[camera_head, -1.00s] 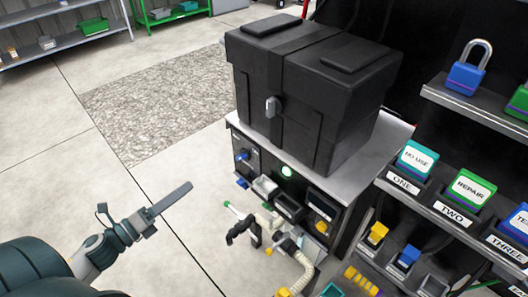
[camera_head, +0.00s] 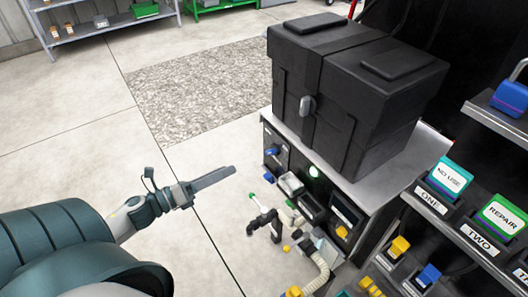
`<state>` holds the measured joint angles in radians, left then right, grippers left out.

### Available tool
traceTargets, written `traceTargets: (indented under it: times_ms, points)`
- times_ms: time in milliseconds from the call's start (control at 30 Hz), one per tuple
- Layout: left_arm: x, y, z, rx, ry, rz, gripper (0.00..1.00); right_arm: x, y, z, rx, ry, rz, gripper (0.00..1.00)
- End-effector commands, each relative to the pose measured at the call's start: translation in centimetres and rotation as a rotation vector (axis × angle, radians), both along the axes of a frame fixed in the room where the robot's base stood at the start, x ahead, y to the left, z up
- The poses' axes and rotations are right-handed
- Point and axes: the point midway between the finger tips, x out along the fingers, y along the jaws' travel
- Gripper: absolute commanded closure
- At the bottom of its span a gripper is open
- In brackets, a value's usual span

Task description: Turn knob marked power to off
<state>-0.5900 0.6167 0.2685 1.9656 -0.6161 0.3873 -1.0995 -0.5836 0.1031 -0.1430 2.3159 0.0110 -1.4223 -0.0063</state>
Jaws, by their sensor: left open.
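A control panel (camera_head: 329,202) forms the front of a grey-topped cabinet. A blue knob (camera_head: 271,152) sits at the panel's upper left, and another blue part (camera_head: 270,178) shows below it. The panel's lettering is too small to read, so I cannot tell which knob is marked power or its setting. A green light (camera_head: 314,171) glows right of the upper blue knob. My left gripper (camera_head: 230,172) is open and empty, seen edge-on, with its tips left of the panel and apart from it in the picture. My right gripper is out of view.
A large black tote (camera_head: 350,100) stands on the cabinet top (camera_head: 430,143). Pipes and a hose (camera_head: 322,270) with a black fitting (camera_head: 262,226) stick out below the panel. A rack at right holds padlocks and tags (camera_head: 450,177). The floor at left is clear.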

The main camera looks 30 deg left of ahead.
Motion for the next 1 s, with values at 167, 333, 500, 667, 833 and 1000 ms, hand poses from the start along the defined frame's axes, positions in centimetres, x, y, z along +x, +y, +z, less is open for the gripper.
traceTargets:
  times_ms: [167,333,500,667,833,1000]
  points:
    - [2.6,-1.0,0.2,0.001,-0.003,-0.001,0.45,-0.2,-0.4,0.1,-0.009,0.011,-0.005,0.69]
    - [5.0,-2.0,0.2,0.000,-0.003,-0.001,0.45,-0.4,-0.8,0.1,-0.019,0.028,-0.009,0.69]
    - [7.3,-3.0,0.2,0.000,-0.002,-0.001,0.45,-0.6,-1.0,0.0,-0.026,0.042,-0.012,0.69]
    - [9.4,-3.9,0.2,-0.001,-0.002,-0.001,0.45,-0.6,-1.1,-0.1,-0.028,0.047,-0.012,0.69]
    - [11.4,-4.7,0.2,-0.001,-0.001,0.000,0.45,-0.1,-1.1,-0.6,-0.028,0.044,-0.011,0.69]
    - [12.9,-5.3,0.1,0.000,-0.001,0.001,0.45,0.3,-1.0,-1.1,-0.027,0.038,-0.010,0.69]
